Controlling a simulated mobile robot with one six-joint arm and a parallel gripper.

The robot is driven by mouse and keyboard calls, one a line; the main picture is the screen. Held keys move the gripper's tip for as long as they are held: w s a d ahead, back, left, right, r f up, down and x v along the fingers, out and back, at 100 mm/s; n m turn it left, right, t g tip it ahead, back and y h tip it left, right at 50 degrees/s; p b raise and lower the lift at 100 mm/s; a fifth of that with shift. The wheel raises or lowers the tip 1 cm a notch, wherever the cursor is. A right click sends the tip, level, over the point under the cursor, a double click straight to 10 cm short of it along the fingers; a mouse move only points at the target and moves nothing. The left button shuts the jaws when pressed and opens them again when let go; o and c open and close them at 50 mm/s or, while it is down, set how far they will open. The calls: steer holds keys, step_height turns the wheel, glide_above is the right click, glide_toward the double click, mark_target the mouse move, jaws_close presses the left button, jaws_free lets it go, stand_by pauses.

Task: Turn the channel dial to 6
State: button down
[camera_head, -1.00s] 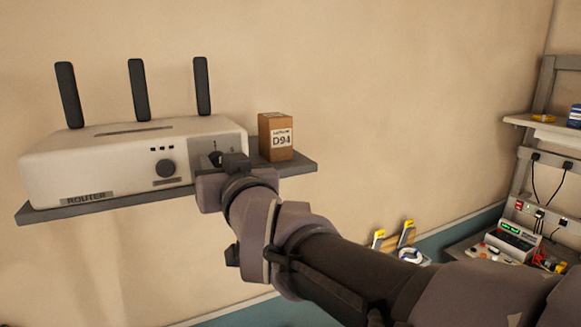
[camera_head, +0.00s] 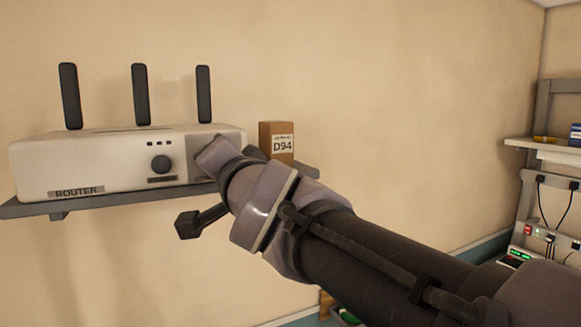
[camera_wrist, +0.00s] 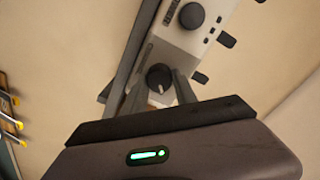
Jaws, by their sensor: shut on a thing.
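The white router (camera_head: 95,172) stands on a wall shelf at the left of the head view. The grey panel at its right end is mostly hidden behind my wrist there. In the wrist view, a dark round dial (camera_wrist: 158,76) with a pale pointer mark sits on that panel. My gripper (camera_wrist: 157,88) is shut on this dial, one finger on each side. The numbers around the dial are too small or hidden to read. A second dark knob (camera_head: 161,164) is on the router's front, left of the panel; it also shows in the wrist view (camera_wrist: 191,16).
A brown box marked D94 (camera_head: 276,143) stands on the shelf (camera_head: 110,200), right of the router and close to my wrist. Several dark antennas (camera_head: 139,95) rise behind the router. A rack (camera_head: 545,150) with equipment stands far right. The wall between is bare.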

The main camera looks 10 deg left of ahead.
steer(key=shift+m, duration=1)
steer(key=c, duration=1)
jaws_free()
steer(key=p+v, duration=0.5)
steer(key=v, duration=1.2)
steer(key=shift+s, duration=0.25)
